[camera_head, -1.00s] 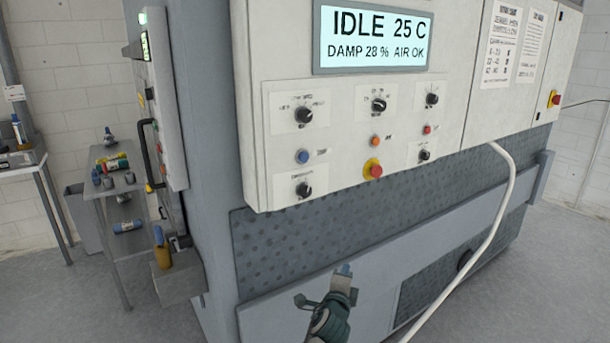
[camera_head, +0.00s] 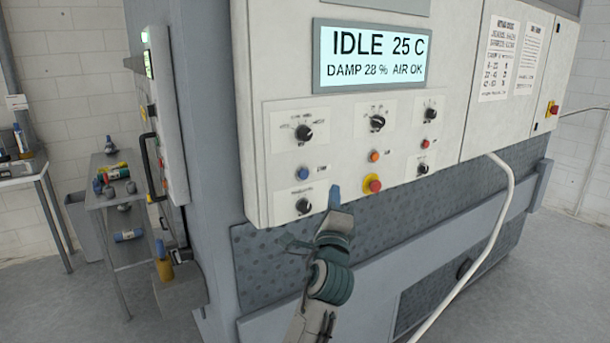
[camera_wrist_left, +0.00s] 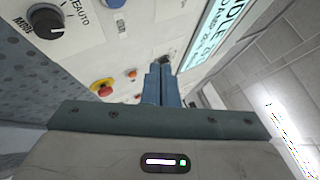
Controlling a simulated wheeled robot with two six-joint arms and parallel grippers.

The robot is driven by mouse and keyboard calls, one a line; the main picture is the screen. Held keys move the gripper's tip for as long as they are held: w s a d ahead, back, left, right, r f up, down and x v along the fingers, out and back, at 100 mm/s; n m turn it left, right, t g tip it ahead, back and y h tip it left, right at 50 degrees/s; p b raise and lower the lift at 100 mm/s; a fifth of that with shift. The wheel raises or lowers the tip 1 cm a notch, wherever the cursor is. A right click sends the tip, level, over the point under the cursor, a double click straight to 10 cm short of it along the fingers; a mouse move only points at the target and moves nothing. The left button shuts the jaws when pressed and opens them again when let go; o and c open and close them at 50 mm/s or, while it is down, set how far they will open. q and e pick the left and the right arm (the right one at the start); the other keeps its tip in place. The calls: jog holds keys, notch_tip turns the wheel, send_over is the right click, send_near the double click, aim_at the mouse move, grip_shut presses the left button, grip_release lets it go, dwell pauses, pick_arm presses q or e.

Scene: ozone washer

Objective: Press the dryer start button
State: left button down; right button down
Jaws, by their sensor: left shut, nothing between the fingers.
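The dryer's control panel (camera_head: 345,150) holds several knobs and buttons: a blue button (camera_head: 302,173), an orange button (camera_head: 374,156), a red button (camera_head: 426,143) and a red mushroom button on a yellow base (camera_head: 373,184). Their labels are too small to read, so I cannot tell which is the start button. My left gripper (camera_head: 334,197) is shut and empty, its blue fingertips pointing up near the panel's lower edge, between the blue and mushroom buttons in the picture. I cannot see it touching anything. In the left wrist view the closed fingers (camera_wrist_left: 160,84) point along the panel, with the blue button (camera_wrist_left: 114,3) at the top.
The display (camera_head: 370,57) reads IDLE 25 C, DAMP 28 %, AIR OK. A lower-left knob (camera_head: 303,205) lies near the gripper. A white hose (camera_head: 490,240) hangs at the right. A side cart (camera_head: 112,190) with small items stands at the left.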

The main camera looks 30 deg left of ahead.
aim_at(304, 174)
pick_arm(q)
jog(key=shift+w+a, duration=0.1)
jog(key=shift+a, duration=0.05)
jog(key=shift+w+a+b, duration=0.3)
jog(key=shift+w+a, duration=0.25)
jog(key=shift+a, duration=0.75)
jog(key=shift+w+a+b, duration=0.35)
jog(key=shift+w+a, duration=0.15)
jog(key=shift+a, duration=0.85)
jog(key=shift+w+a+b, duration=0.3)
jog(key=shift+w+a, duration=0.25)
jog(key=shift+a, duration=0.75)
jog(key=shift+a, duration=0.1)
jog(key=shift+w+a, duration=0.15)
jog(key=shift+a, duration=0.15)
jog(key=shift+w+a, duration=0.2)
jog(key=shift+a, duration=0.2)
jog(key=shift+s+d, duration=0.35)
jog(key=shift+d, duration=0.5)
